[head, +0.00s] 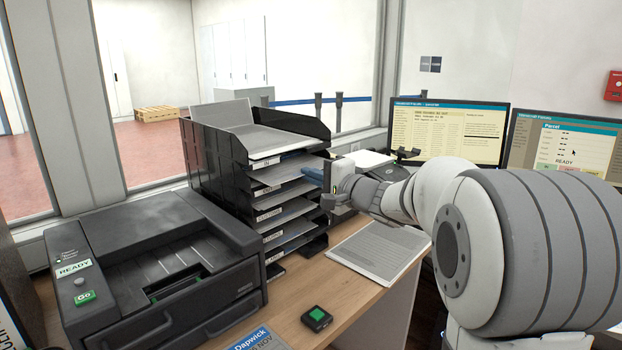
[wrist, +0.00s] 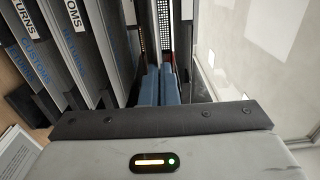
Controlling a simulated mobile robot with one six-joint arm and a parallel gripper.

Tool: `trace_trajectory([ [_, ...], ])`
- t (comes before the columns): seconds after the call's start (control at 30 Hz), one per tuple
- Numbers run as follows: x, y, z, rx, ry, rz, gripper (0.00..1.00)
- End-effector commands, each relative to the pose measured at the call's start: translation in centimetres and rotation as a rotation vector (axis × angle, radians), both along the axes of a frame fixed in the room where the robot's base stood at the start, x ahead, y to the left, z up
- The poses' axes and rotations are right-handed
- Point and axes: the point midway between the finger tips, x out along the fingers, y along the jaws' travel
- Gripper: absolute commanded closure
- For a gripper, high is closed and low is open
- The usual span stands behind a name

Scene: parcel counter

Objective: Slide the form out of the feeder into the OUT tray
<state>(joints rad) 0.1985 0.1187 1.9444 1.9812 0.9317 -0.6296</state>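The feeder is the dark machine (head: 165,255) at the left of the desk in the head view, with a READY label and a green Go button. No form shows in its dark front slot. A black stack of letter trays (head: 225,160) stands behind it, holding sheets; I cannot read which label says OUT. My gripper (head: 327,180) is at the right opening of an upper tray, below the top one. In the wrist view its blue fingers (wrist: 159,88) lie close together, with only a thin seam between. I see no form between them; their tips are partly hidden by the trays.
A pile of printed sheets (head: 378,249) lies on the desk right of the trays. A small black button box with a green top (head: 317,319) sits at the front. Two monitors (head: 448,132) stand behind my arm. A window wall is close behind the trays.

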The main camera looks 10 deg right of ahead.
Motion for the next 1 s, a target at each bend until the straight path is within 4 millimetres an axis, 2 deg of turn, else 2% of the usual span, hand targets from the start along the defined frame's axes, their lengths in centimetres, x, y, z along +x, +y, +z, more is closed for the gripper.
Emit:
trace_trajectory([
  [0.1,0.0,-0.01,0.01,0.0,0.0,0.0,1.0],
  [0.4,-0.01,-0.06,0.01,0.0,0.0,-0.001,0.75],
  [0.57,-0.02,-0.08,0.02,0.0,0.0,-0.001,0.74],
  [0.7,-0.02,-0.08,0.02,0.0,0.0,-0.001,0.64],
  [1.0,-0.01,-0.07,0.02,0.0,0.0,-0.001,0.64],
])
